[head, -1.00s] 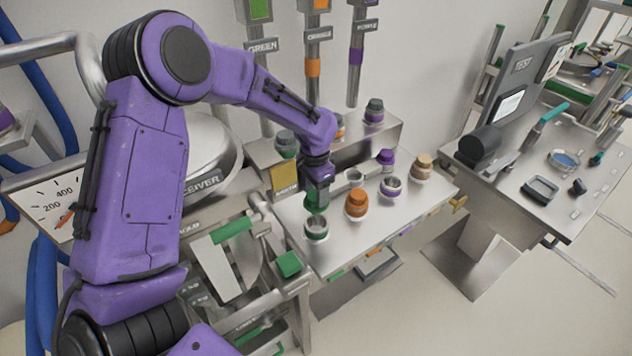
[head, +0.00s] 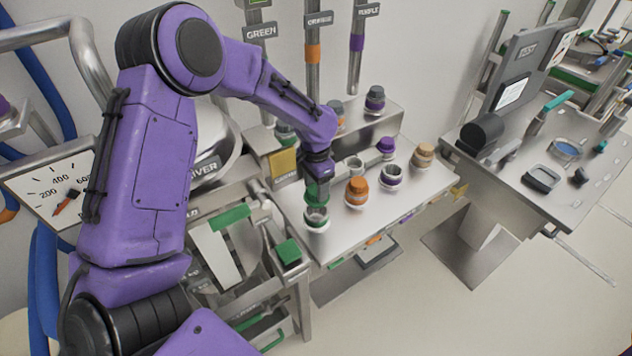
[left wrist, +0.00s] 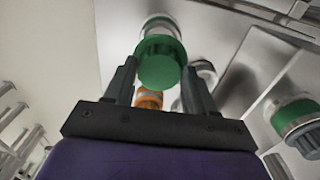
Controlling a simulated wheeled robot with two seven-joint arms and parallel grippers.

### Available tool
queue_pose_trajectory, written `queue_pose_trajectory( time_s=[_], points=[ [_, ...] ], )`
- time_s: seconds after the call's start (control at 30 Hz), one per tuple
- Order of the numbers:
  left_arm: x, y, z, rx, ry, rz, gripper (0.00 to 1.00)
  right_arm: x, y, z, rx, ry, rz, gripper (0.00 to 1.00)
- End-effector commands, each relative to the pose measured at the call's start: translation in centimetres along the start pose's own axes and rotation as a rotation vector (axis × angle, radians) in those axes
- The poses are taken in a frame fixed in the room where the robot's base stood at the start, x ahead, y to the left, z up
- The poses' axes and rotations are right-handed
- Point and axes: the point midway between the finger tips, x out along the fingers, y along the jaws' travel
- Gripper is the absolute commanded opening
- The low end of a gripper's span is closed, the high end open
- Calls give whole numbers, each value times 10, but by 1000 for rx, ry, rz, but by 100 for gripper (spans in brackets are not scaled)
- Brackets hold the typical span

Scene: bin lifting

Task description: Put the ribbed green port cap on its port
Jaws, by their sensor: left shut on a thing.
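My left gripper (head: 317,181) points down over the front left of the steel bench and is shut on the green port cap (head: 316,196). In the left wrist view the cap (left wrist: 160,66) has a ribbed rim and sits between the two fingers. The port with a green ring (head: 317,219) is just below the cap in the head view, its opening partly hidden. In the left wrist view this port (left wrist: 162,24) shows just beyond the cap. I cannot tell whether cap and port touch. My right gripper is not in view.
An orange cap (head: 357,187) sits on a port just right of the gripper. A purple-ringed open port (head: 391,176) and a tan cap (head: 423,154) stand further right. A raised steel step (head: 372,127) with capped ports runs behind.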

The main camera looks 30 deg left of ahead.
Motion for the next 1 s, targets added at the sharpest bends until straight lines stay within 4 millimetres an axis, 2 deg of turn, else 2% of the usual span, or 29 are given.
queue_pose_trajectory(
  time_s=[0.2,0.57,1.0],
  points=[
    [14,-1,-1,-1,0,0,14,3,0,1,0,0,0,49],
    [16,-1,-1,0,0,0,14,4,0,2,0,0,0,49],
    [37,0,1,0,0,0,14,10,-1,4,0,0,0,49]
  ],
)
